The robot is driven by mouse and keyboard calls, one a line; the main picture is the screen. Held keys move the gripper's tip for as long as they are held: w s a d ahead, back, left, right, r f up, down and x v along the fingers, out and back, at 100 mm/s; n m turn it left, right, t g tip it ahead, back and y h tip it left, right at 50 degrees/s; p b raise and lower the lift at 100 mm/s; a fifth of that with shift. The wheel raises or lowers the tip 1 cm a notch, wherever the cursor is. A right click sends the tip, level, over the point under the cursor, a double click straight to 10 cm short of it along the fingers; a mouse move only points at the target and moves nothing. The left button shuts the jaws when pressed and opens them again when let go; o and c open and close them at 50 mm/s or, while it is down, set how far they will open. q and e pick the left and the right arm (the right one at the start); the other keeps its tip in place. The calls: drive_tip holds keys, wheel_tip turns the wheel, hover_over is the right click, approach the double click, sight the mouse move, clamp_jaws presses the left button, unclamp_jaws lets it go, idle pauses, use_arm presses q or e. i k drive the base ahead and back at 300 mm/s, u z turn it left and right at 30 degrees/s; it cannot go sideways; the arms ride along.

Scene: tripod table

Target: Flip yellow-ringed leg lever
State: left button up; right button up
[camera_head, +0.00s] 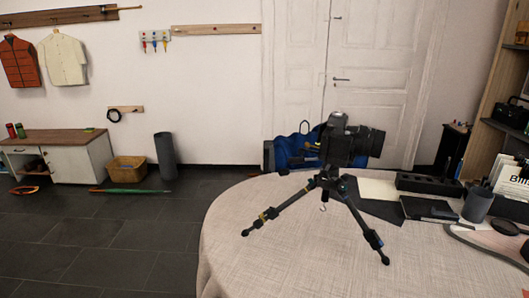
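A small black tripod (330,192) stands with legs spread on the round cloth-covered table (290,255), with a black camera (345,143) mounted on top. The leg reaching down to the left (287,208) has a small yellow mark (268,214) partway along it, which looks like the yellow ring. The lever by it is too small to tell its position. Another leg (365,225) reaches down to the front right; a third leg is not clearly visible. Neither of my grippers is in view.
On the table's right are a black tray (429,184), a dark cup (477,205) and other clutter. A blue bag (300,148) is behind the table. The table is bare at the front and left of the tripod.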

sight(270, 209)
drive_tip(key=k, duration=1.3)
drive_tip(key=u, duration=0.6)
drive_tip(key=i, duration=0.65)
drive_tip(key=u, duration=0.5)
drive_tip(key=i, duration=0.9)
drive_tip(key=z, duration=1.1)
drive_tip(key=i, duration=0.55)
drive_tip(key=z, duration=0.6)
